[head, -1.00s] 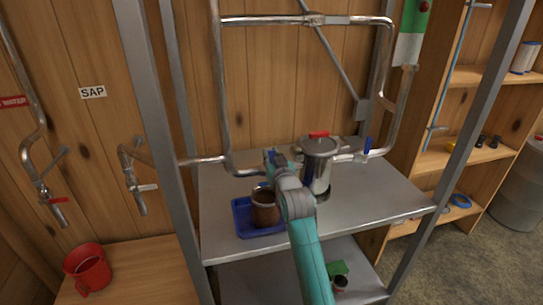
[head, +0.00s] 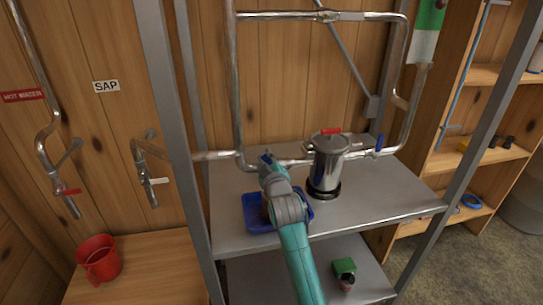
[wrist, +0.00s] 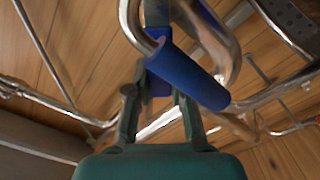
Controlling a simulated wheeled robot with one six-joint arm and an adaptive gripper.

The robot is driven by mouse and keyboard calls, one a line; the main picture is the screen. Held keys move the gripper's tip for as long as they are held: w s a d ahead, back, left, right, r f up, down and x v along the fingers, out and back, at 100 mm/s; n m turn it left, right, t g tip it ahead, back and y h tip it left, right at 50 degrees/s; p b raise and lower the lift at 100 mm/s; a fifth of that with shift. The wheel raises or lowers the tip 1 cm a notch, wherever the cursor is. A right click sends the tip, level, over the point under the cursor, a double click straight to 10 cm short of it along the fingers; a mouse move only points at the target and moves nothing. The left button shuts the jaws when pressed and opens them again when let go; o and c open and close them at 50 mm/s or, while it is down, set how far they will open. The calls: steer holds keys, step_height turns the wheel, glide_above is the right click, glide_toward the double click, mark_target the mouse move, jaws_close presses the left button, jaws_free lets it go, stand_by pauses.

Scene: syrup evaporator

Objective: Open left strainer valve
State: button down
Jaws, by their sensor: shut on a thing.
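The left strainer valve is on the pipe just left of the steel strainer pot (head: 328,165). Its blue handle (head: 266,156) shows at the tip of my arm in the head view. In the wrist view the blue handle (wrist: 190,75) is large and close, slanting down to the right in front of a curved steel pipe (wrist: 135,25). My gripper (wrist: 157,88) has a finger on either side of a blue part of the valve and is shut on it. The right valve has its own blue handle (head: 379,144), standing upright on the pipe right of the pot.
A blue tray (head: 255,226) lies on the metal shelf (head: 395,195) under my arm, which hides most of its contents. A grey rack post (head: 172,125) stands left of my arm. The shelf right of the pot is clear.

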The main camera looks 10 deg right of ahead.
steer(key=shift+a+f+n, duration=0.3)
steer(key=shift+n, duration=0.35)
steer(key=shift+a+f+n, duration=0.3)
steer(key=shift+n, duration=0.35)
steer(key=c, duration=1)
jaws_free()
step_height(320, 180, up, 10)
steer(key=shift+f, duration=0.1)
